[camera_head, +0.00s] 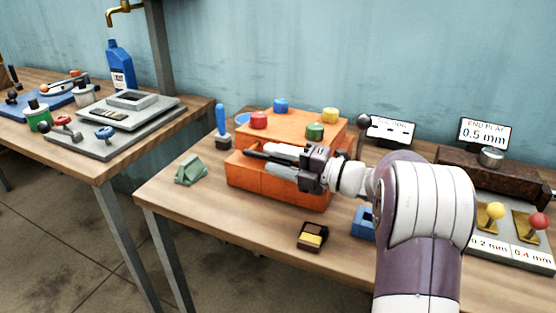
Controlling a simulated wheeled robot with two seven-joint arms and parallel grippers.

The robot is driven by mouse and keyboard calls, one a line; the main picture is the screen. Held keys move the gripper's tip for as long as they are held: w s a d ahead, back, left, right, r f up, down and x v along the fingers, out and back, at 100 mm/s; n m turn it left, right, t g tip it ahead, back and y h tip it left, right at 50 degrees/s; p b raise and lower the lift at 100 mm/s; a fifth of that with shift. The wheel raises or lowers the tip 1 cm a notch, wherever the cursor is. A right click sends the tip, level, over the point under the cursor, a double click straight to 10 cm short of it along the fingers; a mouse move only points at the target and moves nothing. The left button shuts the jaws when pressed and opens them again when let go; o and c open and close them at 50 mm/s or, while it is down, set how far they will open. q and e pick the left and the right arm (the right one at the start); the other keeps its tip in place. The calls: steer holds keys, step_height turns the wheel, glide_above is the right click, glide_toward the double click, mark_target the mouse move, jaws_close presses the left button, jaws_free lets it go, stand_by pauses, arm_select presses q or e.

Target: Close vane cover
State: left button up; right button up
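An orange block-shaped housing (250,178) stands on the right-hand workbench. Its raised back part carries red (259,120), blue (281,106), yellow (330,115) and green (314,131) knobs. I cannot tell which part is the vane cover. My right gripper (262,163) reaches in from the right, pointing left, over the front part of the housing. Its dark fingers look spread apart, with nothing clearly held between them. The gripper and arm hide part of the housing's top and right side, and I cannot tell if they touch it. My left gripper is not in view.
An "END PLAY 0.5 mm" display (486,134) stands at back right. The left bench holds a blue bottle (119,68). The bench's front left is clear.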

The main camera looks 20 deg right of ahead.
steer(key=v, duration=1.2)
steer(key=shift+s+d, duration=0.2)
steer(key=shift+d, duration=0.05)
